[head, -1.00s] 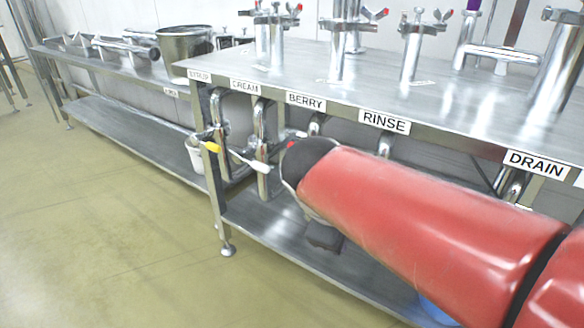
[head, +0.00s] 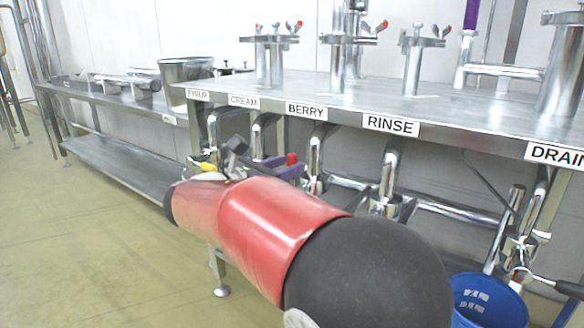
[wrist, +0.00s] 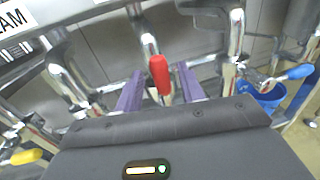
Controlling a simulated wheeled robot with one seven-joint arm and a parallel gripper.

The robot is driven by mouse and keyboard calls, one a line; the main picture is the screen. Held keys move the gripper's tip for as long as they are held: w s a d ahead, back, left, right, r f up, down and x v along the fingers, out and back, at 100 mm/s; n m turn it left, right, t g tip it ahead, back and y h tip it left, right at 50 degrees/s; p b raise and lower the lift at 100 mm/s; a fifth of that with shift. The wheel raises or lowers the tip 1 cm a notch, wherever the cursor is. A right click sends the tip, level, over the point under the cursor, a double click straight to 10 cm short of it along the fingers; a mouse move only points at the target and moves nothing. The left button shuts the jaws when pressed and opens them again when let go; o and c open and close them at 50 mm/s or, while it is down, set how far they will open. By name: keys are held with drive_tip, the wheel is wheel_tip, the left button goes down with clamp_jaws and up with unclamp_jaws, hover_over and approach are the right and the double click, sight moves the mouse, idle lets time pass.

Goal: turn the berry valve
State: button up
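The berry valve sits on the pipe under the BERRY label (head: 306,110). Its red handle (head: 292,158) shows just beside my gripper (head: 282,167) in the head view. In the wrist view the red handle (wrist: 160,76) points toward my palm. My gripper's purple fingers (wrist: 160,88) are apart, one on each side of the handle. The handle lies between them with a gap visible on both sides. The chrome valve pipe (wrist: 148,40) rises behind it. My forearm hides part of the lower valves in the head view.
A yellow handle (wrist: 26,157) is at the left and a blue handle (wrist: 298,72) at the right in the wrist view. A blue bucket (head: 487,300) stands under the drain pipes. The steel table edge (head: 400,108) runs above my gripper. Open floor (head: 90,240) lies left.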

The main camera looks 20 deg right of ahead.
drive_tip(key=shift+x, duration=1.2)
clamp_jaws()
